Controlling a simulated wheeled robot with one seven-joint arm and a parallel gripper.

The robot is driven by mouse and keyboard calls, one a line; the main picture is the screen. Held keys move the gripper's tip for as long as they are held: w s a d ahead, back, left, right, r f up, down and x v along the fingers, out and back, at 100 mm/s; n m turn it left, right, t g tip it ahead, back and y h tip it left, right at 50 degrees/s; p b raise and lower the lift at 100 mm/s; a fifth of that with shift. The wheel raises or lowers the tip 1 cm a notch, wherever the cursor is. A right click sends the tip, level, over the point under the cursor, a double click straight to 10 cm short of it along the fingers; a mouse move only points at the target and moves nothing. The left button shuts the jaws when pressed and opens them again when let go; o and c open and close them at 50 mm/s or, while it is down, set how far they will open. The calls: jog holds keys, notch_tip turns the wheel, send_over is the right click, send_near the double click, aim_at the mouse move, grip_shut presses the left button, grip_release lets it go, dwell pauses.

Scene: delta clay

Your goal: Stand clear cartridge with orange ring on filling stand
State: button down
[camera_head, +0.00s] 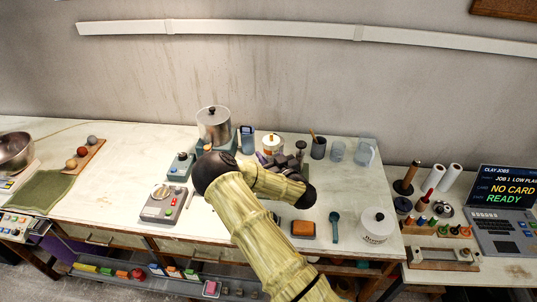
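My arm reaches up from the bottom of the head view, bends at a dark joint left of centre, and folds back to the right. Dark parts that look like my gripper (285,161) are above the bench near its middle; its fingers cannot be made out. I cannot pick out the clear cartridge for certain. Small pieces with red, orange and green parts stand in a wooden rack (437,231) on the right-hand table. A wooden stand with a pale metal top (444,255) is in front of them; I cannot tell whether it is the filling stand.
A terminal (503,228) reads "NO CARD READY" at far right. The bench's left middle is mostly clear.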

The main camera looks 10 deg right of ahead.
jog(key=shift+f+b, duration=0.45)
jog(key=shift+f, duration=0.3)
jog(key=c, duration=0.7)
grip_release()
